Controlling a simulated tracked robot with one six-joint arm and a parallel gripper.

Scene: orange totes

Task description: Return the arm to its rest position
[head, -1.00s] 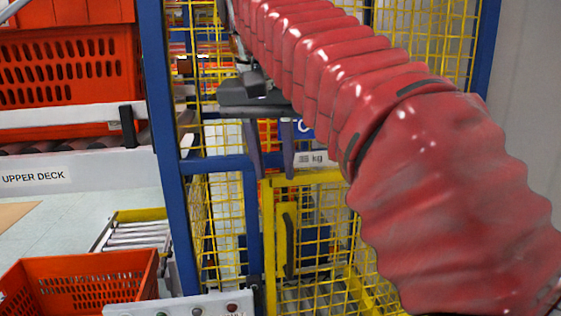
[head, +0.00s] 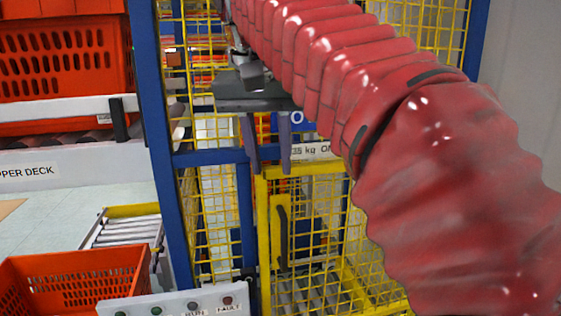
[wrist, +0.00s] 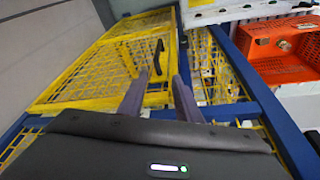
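My arm, in its red ribbed cover, reaches across the right half of the head view. My gripper (head: 266,160) hangs at its end, left of the arm, with two grey fingers pointing down and a clear gap between them. In the wrist view my gripper (wrist: 160,85) also shows its two fingers apart, with nothing between them. The fingers are in front of the yellow mesh gate and blue frame; I cannot tell how far away these are.
A blue post (head: 160,150) stands left of my gripper. A yellow mesh gate (head: 268,240) is below and behind it. An orange tote (head: 75,280) stands at lower left, near a button panel (head: 180,304). Another orange tote (head: 70,65) sits on the upper deck.

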